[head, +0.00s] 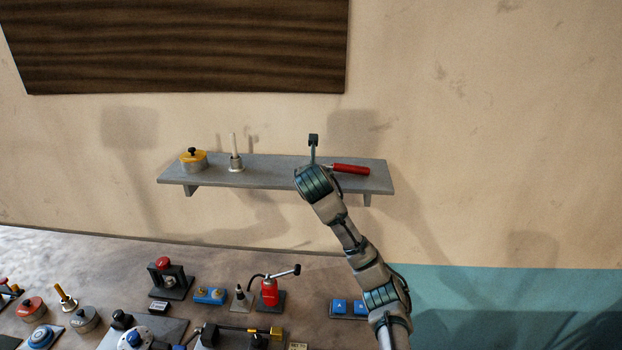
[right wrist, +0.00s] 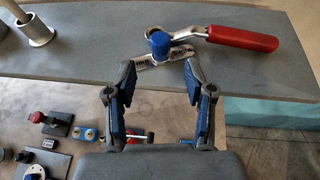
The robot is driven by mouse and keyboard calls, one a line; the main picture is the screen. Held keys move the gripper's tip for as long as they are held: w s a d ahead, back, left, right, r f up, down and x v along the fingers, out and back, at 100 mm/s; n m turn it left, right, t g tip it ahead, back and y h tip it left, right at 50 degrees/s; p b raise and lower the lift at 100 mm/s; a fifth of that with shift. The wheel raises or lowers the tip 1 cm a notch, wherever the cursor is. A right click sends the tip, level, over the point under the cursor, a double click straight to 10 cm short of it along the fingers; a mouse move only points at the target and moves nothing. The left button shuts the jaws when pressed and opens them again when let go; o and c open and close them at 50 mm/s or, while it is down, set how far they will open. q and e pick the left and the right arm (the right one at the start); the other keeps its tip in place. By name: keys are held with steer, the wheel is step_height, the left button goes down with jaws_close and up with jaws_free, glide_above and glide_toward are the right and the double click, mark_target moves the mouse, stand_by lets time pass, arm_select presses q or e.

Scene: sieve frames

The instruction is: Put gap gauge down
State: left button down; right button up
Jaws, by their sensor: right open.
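The gap gauge (right wrist: 147,68), which I take to be the flat metal strips with dark markings and a blue knob (right wrist: 160,43), lies on the grey shelf (right wrist: 95,65) near its front edge in the right wrist view. My right gripper (right wrist: 160,72) is open, its two blue-padded fingers apart on either side of the strips; I cannot tell whether they touch. In the head view my right arm reaches up to the shelf, and its wrist (head: 313,182) hides the gauge. My left gripper is not in view.
A yellow-lidded pot (head: 194,161) and a metal holder with a pale rod (head: 236,163) stand further left. Below, a workbench (head: 120,270) carries several devices. The shelf between holder and gripper is clear.

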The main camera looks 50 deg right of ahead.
steer(key=shift+v, duration=1.85)
